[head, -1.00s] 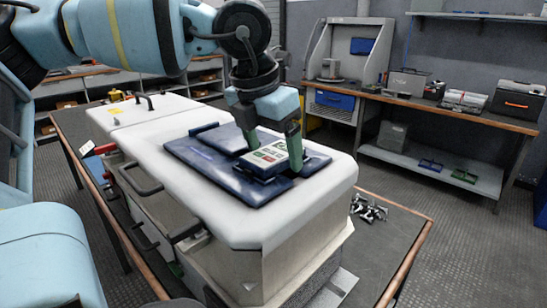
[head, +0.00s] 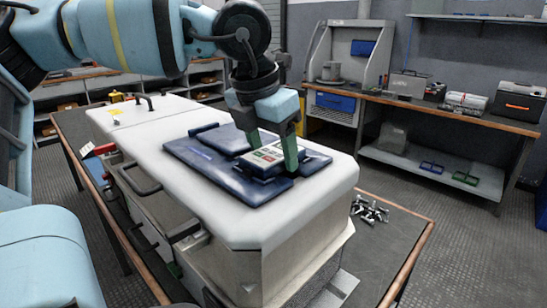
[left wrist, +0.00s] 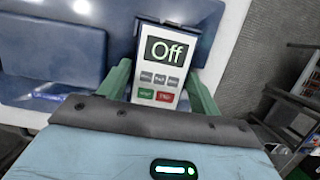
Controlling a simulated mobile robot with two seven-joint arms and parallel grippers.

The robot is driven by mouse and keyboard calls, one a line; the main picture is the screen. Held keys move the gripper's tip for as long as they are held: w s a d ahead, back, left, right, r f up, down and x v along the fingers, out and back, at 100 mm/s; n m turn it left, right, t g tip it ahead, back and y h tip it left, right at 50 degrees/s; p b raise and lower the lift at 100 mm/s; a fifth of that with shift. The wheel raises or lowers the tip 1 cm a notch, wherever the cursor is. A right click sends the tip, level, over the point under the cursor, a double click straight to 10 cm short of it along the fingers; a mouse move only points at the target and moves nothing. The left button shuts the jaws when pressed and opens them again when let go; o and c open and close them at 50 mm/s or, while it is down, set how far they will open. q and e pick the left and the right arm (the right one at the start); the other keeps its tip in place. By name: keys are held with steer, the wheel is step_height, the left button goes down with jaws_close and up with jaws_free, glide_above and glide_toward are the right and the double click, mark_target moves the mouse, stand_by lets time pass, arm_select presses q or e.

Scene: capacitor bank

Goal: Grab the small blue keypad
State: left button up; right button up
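The small keypad (head: 268,158) has a pale face and a blue body. In the left wrist view its screen reads "Off" above grey, green and red buttons (left wrist: 160,75). It rests on the dark blue panel (head: 200,159) on top of the white cabinet. My left gripper (head: 273,158) points down with one green finger at each side of the keypad. In the left wrist view both fingertips (left wrist: 160,70) meet its sides with no clear gap, so it looks shut on the keypad. The keypad's lower end is hidden by the gripper body. My right gripper is not in view.
The white cabinet (head: 250,222) stands on a workbench with a wooden edge (head: 425,240). Small metal parts (head: 369,210) lie on the bench to its right. A second bench (head: 470,118) with cases stands behind. Open floor (head: 450,215) lies between the benches.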

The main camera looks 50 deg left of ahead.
mark_target(274, 150)
arm_select(q)
steer(key=c, duration=0.6)
steer(key=shift+r, duration=0.15)
steer(key=shift+c, duration=0.2)
steer(key=shift+r+p, duration=0.1)
steer(key=shift+p, duration=0.2)
steer(key=shift+r, duration=0.35)
steer(key=v, duration=0.3)
steer(key=shift+w+a+r, duration=0.1)
steer(key=shift+w+a, duration=0.1)
steer(key=shift+a, duration=0.1)
steer(key=s+a, duration=0.3)
steer(key=s+a+b, duration=0.1)
steer(key=s+a, duration=0.1)
steer(key=a, duration=0.2)
steer(key=s+a+r, duration=0.1)
steer(key=s+a, duration=0.2)
steer(key=shift+s+a, duration=0.2)
steer(key=shift+s, duration=0.1)
steer(key=shift+s+a+r+b, duration=0.1)
steer(key=shift+s+a+b, duration=0.3)
steer(key=shift+s+a, duration=0.25)
steer(key=shift+a, duration=0.1)
